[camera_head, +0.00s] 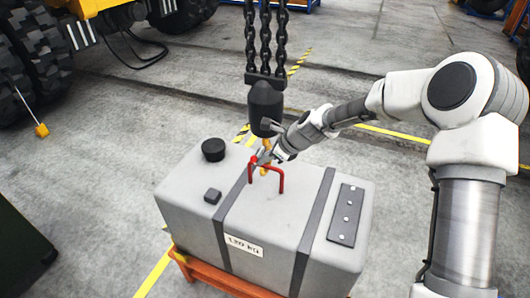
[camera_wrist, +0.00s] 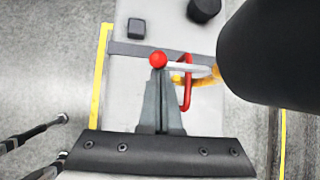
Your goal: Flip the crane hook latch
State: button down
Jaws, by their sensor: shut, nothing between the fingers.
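The crane hook block (camera_head: 265,108) is black and hangs on chains above a grey casting (camera_head: 190,195). The yellow-orange hook (camera_head: 266,165) shows below it, partly hidden by my gripper, and in the wrist view (camera_wrist: 207,80) at the red lifting loop (camera_wrist: 186,95). A pale latch lever (camera_wrist: 190,68) with a red ball knob (camera_wrist: 158,60) extends left from the hook in the wrist view. My gripper (camera_wrist: 158,72) is shut and empty, its fingertips at the knob's lower edge. I cannot tell whether they touch it.
The casting rests on an orange stand (camera_head: 210,282) and carries a black cap (camera_head: 213,150), a small dark block (camera_head: 212,196) and a bolted plate (camera_head: 346,215). The black hook block (camera_wrist: 275,50) is close on the right in the wrist view. Open floor surrounds the stand.

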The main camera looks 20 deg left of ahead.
jog(key=shift+w+r+g+p, duration=0.25)
jog(key=shift+r+g+p, duration=0.05)
jog(key=shift+r+p, duration=0.2)
jog(key=shift+w+r+g+p, duration=0.2)
jog(key=shift+r+g+p, duration=0.1)
jog(key=shift+r+p, duration=0.15)
jog(key=shift+r+p, duration=0.65)
jog(key=shift+r, duration=0.1)
